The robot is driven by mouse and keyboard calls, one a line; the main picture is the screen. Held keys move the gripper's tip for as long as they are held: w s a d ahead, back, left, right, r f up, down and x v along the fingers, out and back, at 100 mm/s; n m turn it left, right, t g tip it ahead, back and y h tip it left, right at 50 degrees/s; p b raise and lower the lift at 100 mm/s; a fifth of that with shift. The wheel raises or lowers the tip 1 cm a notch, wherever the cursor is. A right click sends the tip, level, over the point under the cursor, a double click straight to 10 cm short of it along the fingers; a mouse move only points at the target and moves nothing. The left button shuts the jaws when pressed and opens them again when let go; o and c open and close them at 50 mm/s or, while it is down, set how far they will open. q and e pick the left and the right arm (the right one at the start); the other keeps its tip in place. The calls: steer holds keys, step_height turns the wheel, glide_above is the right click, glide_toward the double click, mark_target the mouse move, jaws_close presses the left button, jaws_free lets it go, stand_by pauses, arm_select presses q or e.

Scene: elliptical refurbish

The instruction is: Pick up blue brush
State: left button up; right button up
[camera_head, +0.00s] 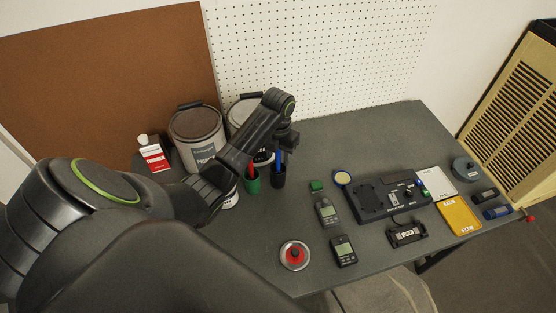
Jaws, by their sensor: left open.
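A slim blue handle, which looks like the blue brush (277,157), stands upright in a black cup (278,178) near the middle of the table. Its lower part is hidden in the cup. My left arm reaches in from the left, and my left gripper (284,143) hangs just above the black cup, at the top of the blue handle. The gripper is open. I cannot tell whether the handle is between its fingers. My right gripper is not in view.
A green cup (252,182) with a red handle stands close left of the black cup. Paint cans (197,135) stand behind my arm. A black device (388,196), two handheld meters and a yellow tray (458,216) lie to the right. The table's back right is clear.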

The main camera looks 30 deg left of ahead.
arm_select(q)
steer(key=shift+f, duration=0.45)
jaws_close()
